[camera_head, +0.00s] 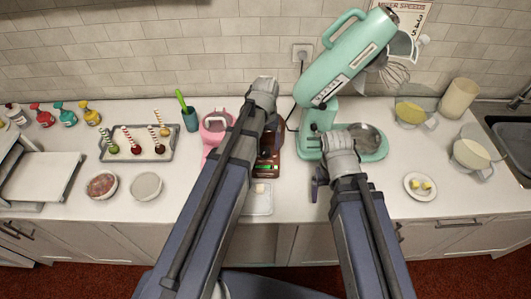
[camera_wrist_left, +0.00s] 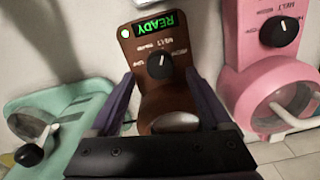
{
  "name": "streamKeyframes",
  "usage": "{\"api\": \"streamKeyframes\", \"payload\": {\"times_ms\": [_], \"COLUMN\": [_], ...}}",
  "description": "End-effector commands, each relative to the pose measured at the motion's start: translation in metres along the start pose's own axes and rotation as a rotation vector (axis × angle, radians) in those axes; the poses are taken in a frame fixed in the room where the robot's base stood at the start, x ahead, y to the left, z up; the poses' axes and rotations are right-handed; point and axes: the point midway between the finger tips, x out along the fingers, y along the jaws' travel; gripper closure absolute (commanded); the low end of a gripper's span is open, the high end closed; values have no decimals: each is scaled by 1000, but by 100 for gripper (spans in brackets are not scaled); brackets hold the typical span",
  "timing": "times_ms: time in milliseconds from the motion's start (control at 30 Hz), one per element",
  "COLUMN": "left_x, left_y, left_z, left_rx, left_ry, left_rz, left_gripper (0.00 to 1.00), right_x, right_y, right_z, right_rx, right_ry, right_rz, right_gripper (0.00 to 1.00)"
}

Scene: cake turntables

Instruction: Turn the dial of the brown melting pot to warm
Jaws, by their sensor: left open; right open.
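The brown melting pot (camera_head: 259,172) stands on the counter in the head view, largely hidden behind my left arm. In the left wrist view, its brown front (camera_wrist_left: 150,45) has a lit green READY display (camera_wrist_left: 155,26) and a black dial (camera_wrist_left: 159,67). The dial's white mark points up toward the display; the small labels are hard to read. My left gripper (camera_wrist_left: 161,76) is open, its purple fingers on either side of the dial. I cannot tell whether they touch it. My right gripper (camera_head: 319,184) is open and empty, in front of the mixer.
A pink melting pot (camera_wrist_left: 240,85) with its own dial stands beside the brown one. The teal stand mixer (camera_head: 318,118) is to the right in the head view. A small clear tray (camera_head: 258,204) lies in front of the brown pot. A cake-pop tray (camera_head: 120,154) is further left.

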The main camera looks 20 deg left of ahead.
Motion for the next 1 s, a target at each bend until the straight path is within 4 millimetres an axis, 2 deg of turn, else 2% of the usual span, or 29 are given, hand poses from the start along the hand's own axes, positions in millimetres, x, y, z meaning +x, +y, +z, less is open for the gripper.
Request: {"api": "streamKeyframes", "payload": {"times_ms": [33,200,600,1000], "left_x": [14,32,36,36], "left_y": [0,0,0,0], "left_z": [0,0,0,0], "left_rx": [0,0,0,0], "left_ry": [0,0,0,0], "left_rz": [0,0,0,0], "left_gripper": [18,18,18,63], "right_x": [14,32,35,35], "right_y": [-1,-3,-3,-3], "right_z": [-1,-2,-2,-2], "right_rx": [-1,0,1,1], "right_ry": [0,0,0,0], "right_rz": [0,0,0,0], "right_gripper": [15,15,15,15]}}
